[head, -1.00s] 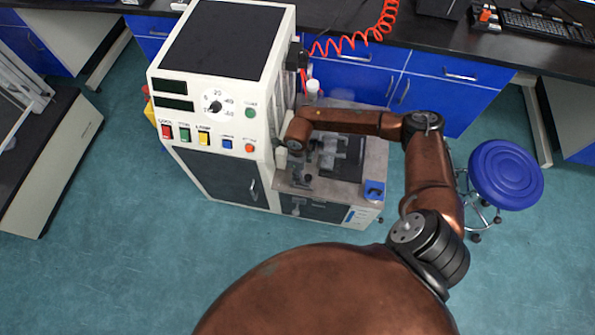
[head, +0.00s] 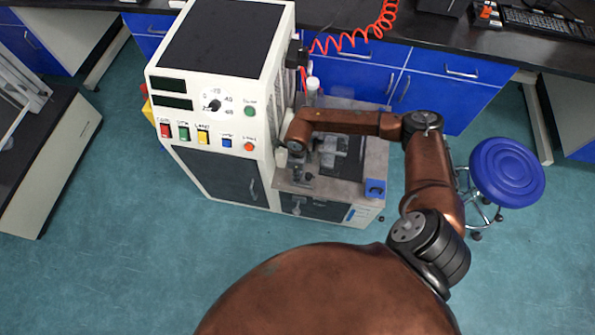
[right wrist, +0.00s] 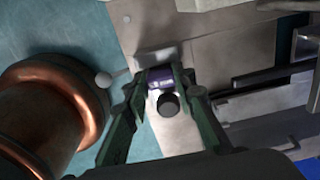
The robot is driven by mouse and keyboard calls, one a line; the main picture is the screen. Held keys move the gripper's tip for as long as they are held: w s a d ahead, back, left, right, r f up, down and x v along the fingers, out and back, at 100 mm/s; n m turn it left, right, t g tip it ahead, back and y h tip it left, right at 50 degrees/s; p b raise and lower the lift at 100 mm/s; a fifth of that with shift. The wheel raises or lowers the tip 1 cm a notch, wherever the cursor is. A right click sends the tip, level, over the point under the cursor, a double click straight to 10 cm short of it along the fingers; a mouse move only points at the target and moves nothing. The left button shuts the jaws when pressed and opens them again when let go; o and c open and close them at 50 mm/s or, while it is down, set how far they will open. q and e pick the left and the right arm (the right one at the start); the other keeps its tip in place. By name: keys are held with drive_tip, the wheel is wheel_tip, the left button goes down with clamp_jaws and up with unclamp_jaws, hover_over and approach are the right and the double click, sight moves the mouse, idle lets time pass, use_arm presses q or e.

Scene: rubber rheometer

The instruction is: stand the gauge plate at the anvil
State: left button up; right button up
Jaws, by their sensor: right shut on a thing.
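My right gripper (head: 298,165) reaches down over the left part of the machine's steel worktop (head: 342,189) in the head view. In the right wrist view its green fingers (right wrist: 161,74) are closed on a small purple piece, which I take for the gauge plate (right wrist: 160,77). A pale grey block (right wrist: 158,57) lies just beyond the fingertips, and a dark round knob (right wrist: 168,103) shows between the fingers. I cannot tell which part is the anvil, or whether the plate touches anything. In the head view my wrist hides the plate. My left gripper is not in view.
The white rheometer cabinet (head: 212,130) with its buttons and dial stands close to the left of my gripper. A grey fixture (head: 330,151) and a blue part (head: 375,188) are on the worktop. A blue stool (head: 506,172) stands to the right, and the floor in front is clear.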

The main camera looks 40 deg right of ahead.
drive_tip(key=shift+f, duration=0.2)
drive_tip(key=o, duration=1)
drive_tip(key=shift+r, duration=0.1)
wheel_tip(320, 180, up, 12)
drive_tip(key=shift+f, duration=0.1)
idle(0.3)
